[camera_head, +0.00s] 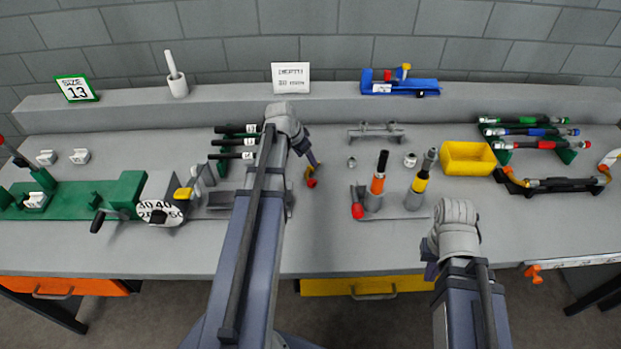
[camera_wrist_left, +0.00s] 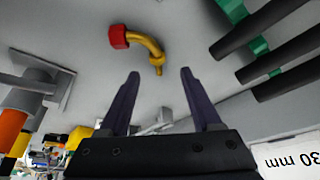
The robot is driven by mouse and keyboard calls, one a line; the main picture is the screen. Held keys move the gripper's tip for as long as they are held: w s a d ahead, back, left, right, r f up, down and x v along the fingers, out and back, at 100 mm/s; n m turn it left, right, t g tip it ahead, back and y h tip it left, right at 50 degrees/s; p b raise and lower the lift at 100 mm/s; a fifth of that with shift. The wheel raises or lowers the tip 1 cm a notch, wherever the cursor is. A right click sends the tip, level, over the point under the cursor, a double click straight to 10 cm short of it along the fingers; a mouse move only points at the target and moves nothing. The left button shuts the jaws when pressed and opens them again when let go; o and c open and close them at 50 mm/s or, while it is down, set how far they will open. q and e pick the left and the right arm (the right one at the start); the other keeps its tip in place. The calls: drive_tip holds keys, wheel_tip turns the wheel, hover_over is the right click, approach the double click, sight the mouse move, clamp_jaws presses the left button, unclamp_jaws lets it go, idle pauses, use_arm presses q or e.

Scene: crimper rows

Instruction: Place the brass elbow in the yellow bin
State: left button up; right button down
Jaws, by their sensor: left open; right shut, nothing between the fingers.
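The brass elbow (camera_head: 308,172) lies on the grey bench near the middle, a bent brass tube with a red end. In the left wrist view the elbow (camera_wrist_left: 152,45) lies just beyond the fingertips, its plain end pointing towards the gap between them. My left gripper (camera_head: 313,160) is open and empty above the bench close to the elbow; its spread fingers show in the wrist view (camera_wrist_left: 159,74). The yellow bin (camera_head: 470,169) stands at the right back of the bench. My right gripper (camera_head: 431,268) is shut and empty near the front edge, mostly hidden by its wrist.
Orange (camera_head: 377,185) and yellow-banded (camera_head: 419,187) tools stand on a grey base between the elbow and the bin. Black rods (camera_head: 236,142) lie left of my left gripper. Coloured tools (camera_head: 540,145) lie right of the bin. Bare bench lies around the elbow.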

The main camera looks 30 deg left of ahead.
sight(310, 167)
use_arm(q)
drive_tip(key=b+x, duration=0.4)
drive_tip(key=shift+s+f, duration=0.3)
drive_tip(key=shift+s, duration=0.05)
drive_tip(key=shift+w+d+f+b, duration=0.1)
drive_tip(key=shift+w+f+b, duration=0.15)
drive_tip(key=shift+f+b, duration=0.25)
drive_tip(key=shift+r, duration=0.15)
drive_tip(key=shift+c, duration=0.3)
clamp_jaws()
